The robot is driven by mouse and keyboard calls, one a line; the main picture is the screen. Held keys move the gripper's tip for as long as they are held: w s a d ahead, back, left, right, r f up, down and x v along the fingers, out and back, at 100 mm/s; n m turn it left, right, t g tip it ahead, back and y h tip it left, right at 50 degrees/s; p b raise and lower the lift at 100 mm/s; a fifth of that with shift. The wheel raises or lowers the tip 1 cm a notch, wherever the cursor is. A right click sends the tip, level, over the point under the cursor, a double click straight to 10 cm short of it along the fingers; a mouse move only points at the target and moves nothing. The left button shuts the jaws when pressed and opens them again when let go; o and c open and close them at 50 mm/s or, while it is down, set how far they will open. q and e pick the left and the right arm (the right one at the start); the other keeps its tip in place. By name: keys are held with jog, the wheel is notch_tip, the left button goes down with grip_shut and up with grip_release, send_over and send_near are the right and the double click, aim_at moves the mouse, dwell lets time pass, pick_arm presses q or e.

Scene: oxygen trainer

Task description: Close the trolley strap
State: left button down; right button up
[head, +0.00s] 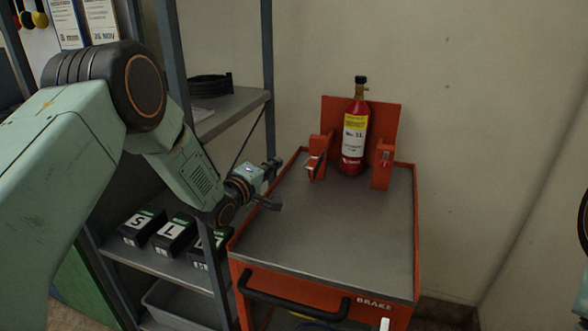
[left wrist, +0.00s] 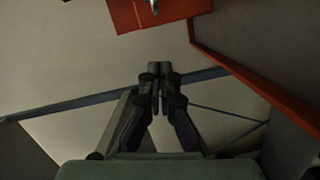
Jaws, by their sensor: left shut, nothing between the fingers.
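The orange trolley (head: 330,245) has a grey top and a red cylinder (head: 355,140) standing upright against its orange back plate (head: 388,118). The left orange bracket (head: 322,150) carries a small metallic piece that looks like the strap (head: 316,163), pointing forward. The right bracket (head: 382,168) has a small red part on it. No band crosses the cylinder's front. My left gripper (head: 276,165) is shut and empty at the trolley's left edge, apart from the bracket; its fingers (left wrist: 160,72) are together in the left wrist view. An orange bracket (left wrist: 165,15) shows at that view's top. My right gripper is not in view.
A metal shelf (head: 235,105) stands left of the trolley, with a dark coil (head: 210,85) above and black boxes marked S and L (head: 172,237) below. The trolley has a raised orange rim and a black front handle (head: 290,305). Its grey top is clear before the cylinder.

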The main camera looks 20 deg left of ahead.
pick_arm(q)
jog(key=d, duration=0.1)
jog(key=w+d, duration=0.1)
jog(key=d, duration=0.1)
jog(key=w+d, duration=0.1)
jog(key=d, duration=0.1)
jog(key=shift+w+f+b, duration=0.15)
jog(key=shift+f+b, duration=0.15)
jog(key=shift+b, duration=0.1)
jog(key=shift+a, duration=0.1)
